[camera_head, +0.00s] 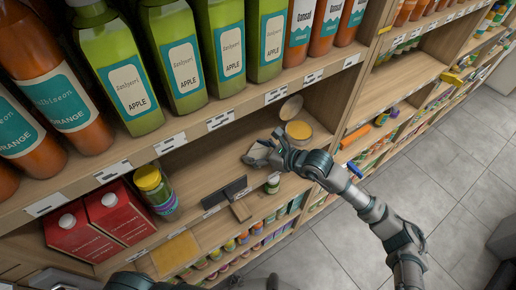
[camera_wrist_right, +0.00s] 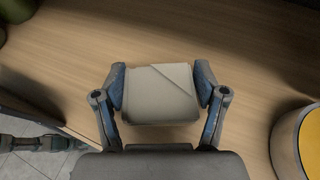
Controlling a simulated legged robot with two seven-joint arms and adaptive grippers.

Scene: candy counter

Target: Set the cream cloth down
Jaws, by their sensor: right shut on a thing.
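The cream cloth (camera_wrist_right: 158,98) is a folded, flat square with a diagonal fold on top. My right gripper (camera_wrist_right: 160,88) is shut on it, with one finger against each side edge. In the head view, my right gripper (camera_head: 258,157) reaches into the middle shelf (camera_head: 205,168), and the cloth (camera_head: 259,148) shows only as a small pale patch at the fingers. The cloth is over the wooden shelf board; I cannot tell whether it touches the board.
A round container with a yellow top (camera_head: 298,131) stands right of the gripper, with a round lid (camera_head: 291,108) behind it. A dark upright sign (camera_head: 226,194) and a small jar (camera_head: 272,184) are near the shelf's front. Bare board lies left of the gripper.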

